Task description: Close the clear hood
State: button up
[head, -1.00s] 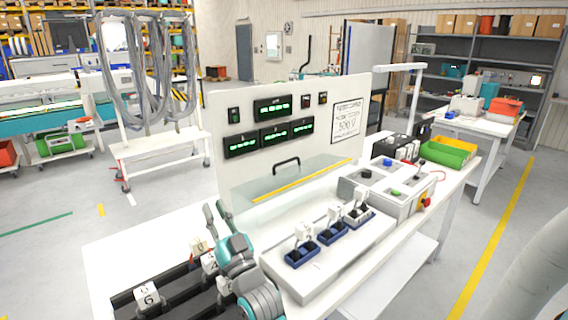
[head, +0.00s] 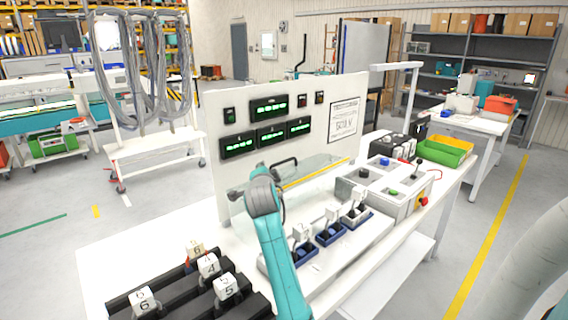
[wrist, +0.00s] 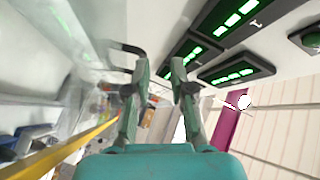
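The clear hood (head: 322,167) is a transparent sheet with a yellow front edge (wrist: 62,148). It stands out from the white panel, raised above the blue-based sockets (head: 330,234). Its black handle (head: 284,163) shows at the hood's left part, and also in the wrist view (wrist: 127,48). My gripper (wrist: 160,62) is open and empty, its two fingers apart. The handle lies just left of the left finger in the wrist view, not between the fingers; I cannot tell whether they touch. In the head view my teal wrist hides the fingertips and the hood's left end.
The white panel (head: 345,88) with green displays (head: 270,109) stands close behind the gripper. Black racks with numbered blocks (head: 209,267) lie at the front left. A grey control box (head: 397,200) and green and yellow bins (head: 443,152) are to the right.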

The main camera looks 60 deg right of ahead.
aim_at(281, 163)
jog(key=s+d+m+g, duration=0.1)
jog(key=m, duration=0.1)
jog(key=s+d+m+g, duration=0.1)
jog(key=d, duration=0.1)
jog(key=shift+s+d+m+g, duration=0.3)
jog(key=shift+s+m+g, duration=0.1)
jog(key=shift+d+f, duration=0.1)
jog(key=shift+d, duration=0.15)
jog(key=x, duration=1)
jog(key=shift+w+d, duration=0.15)
grip_shut()
